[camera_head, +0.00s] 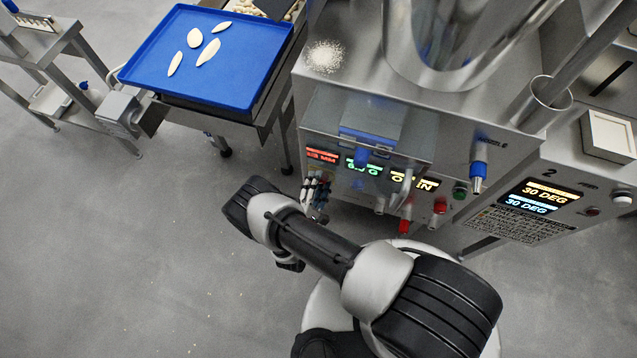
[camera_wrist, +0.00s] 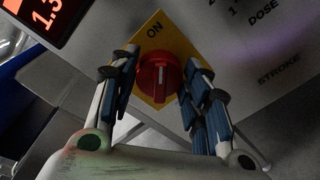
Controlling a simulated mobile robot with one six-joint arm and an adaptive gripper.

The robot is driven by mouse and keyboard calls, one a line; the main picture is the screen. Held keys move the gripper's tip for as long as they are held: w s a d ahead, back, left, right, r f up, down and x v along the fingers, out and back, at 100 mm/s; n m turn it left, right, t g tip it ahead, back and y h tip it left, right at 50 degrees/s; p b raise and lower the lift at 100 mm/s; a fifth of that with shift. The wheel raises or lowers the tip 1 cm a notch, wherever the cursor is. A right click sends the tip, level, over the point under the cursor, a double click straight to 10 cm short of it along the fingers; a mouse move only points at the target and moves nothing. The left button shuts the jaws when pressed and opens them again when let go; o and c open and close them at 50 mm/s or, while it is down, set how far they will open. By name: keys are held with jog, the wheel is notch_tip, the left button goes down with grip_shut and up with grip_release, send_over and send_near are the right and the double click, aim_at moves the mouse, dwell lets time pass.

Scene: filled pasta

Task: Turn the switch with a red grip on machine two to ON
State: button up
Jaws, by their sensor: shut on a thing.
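The switch with a red grip (camera_wrist: 158,76) sits on a yellow plate (camera_wrist: 179,50) on a grey metal panel. The word ON is printed on the plate above the grip in the wrist view. A pale line on the grip stands nearly upright in that view. My gripper (camera_wrist: 157,75) has its blue-padded fingers on both sides of the grip and is shut on it. In the head view my gripper (camera_head: 316,195) is at the left end of the machine's front panel, below a red display (camera_head: 322,155). The switch is hidden there.
Further right is a panel marked 2 with a two-line display (camera_head: 540,197). A blue tray (camera_head: 245,75) with pasta stands at the back left.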

jog(key=o, duration=1.1)
jog(key=shift+c, duration=0.2)
jog(key=v, duration=1.2)
jog(key=shift+a, duration=0.1)
